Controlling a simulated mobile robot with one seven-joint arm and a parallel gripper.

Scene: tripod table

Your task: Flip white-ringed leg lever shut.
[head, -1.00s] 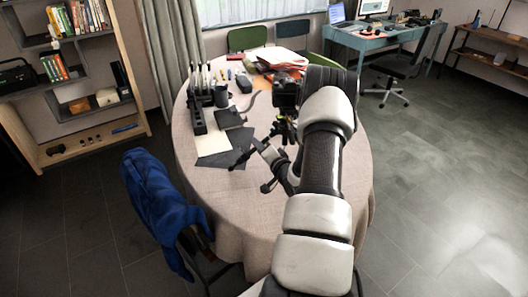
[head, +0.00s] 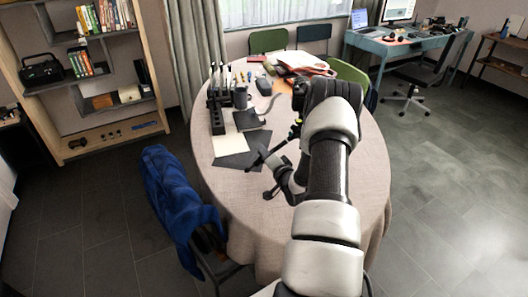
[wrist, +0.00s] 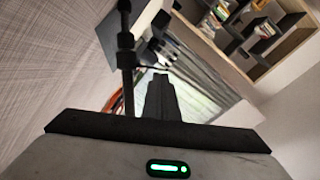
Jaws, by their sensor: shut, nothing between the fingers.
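The black tripod (head: 296,131) stands on the round table, mostly hidden behind my arm in the head view. One dark leg reaches left and down from it. In the wrist view a thin black leg with thicker collars (wrist: 127,57) runs upright, left of my gripper's fingers. I cannot make out a white ring or the lever.
A chair with a blue jacket (head: 172,195) stands at the left front. The table's front is bare.

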